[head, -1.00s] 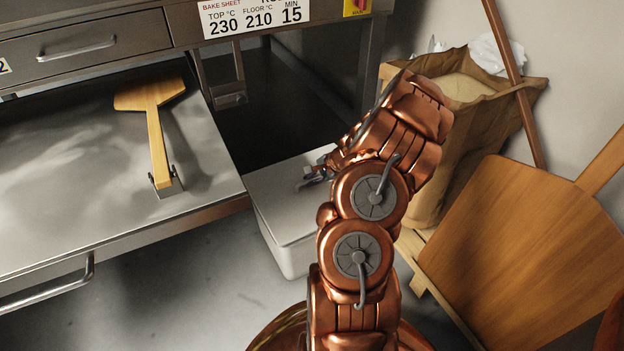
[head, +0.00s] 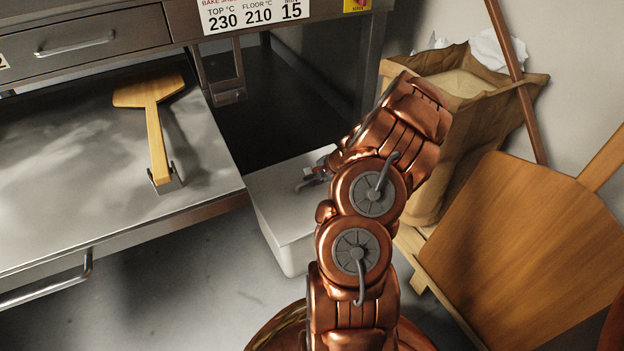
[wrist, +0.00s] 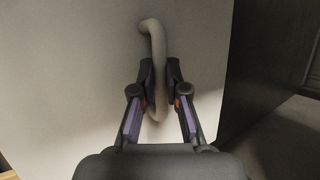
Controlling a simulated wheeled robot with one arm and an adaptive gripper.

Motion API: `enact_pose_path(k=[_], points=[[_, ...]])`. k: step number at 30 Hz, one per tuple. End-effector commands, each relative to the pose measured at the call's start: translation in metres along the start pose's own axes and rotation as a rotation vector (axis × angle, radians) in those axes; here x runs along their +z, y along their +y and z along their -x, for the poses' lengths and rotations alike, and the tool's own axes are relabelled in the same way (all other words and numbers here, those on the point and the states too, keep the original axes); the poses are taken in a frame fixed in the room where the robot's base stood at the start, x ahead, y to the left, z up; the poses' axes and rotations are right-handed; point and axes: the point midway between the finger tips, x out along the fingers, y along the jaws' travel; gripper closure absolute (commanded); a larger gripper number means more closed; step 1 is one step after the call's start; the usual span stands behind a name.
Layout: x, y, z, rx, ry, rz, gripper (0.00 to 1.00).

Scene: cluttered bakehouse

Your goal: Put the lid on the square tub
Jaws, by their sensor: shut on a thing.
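The square tub (head: 290,252) is a pale grey-white box on the floor beside the steel unit, partly behind my arm in the head view. A flat pale lid (head: 275,190) lies over its top; it also fills much of the wrist view (wrist: 75,70). I cannot tell whether the lid is fully seated or slightly above the rim. My gripper (wrist: 160,78) is shut on the lid's curved grey handle (wrist: 153,35), with one finger on each side. In the head view my gripper (head: 308,182) is small and partly hidden by my arm.
A steel shelf (head: 70,220) with a wooden scraper (head: 155,125) overhangs left of the tub. A flour sack (head: 440,160) and a leaning wooden board (head: 520,250) crowd the right. A dark opening (head: 290,115) lies behind. Floor (head: 180,290) is clear front left.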

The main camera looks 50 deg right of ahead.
Motion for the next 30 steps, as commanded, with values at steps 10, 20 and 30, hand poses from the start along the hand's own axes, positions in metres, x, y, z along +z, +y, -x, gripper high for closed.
enact_pose_path(k=[10,20,30], points=[[-0.0008,0.0011,-0.0018,0.000,0.001,0.000,0.81],[-0.0008,0.0010,-0.0018,0.000,0.001,0.000,0.58],[-0.0008,0.0013,-0.0019,0.000,0.001,0.000,0.41]])
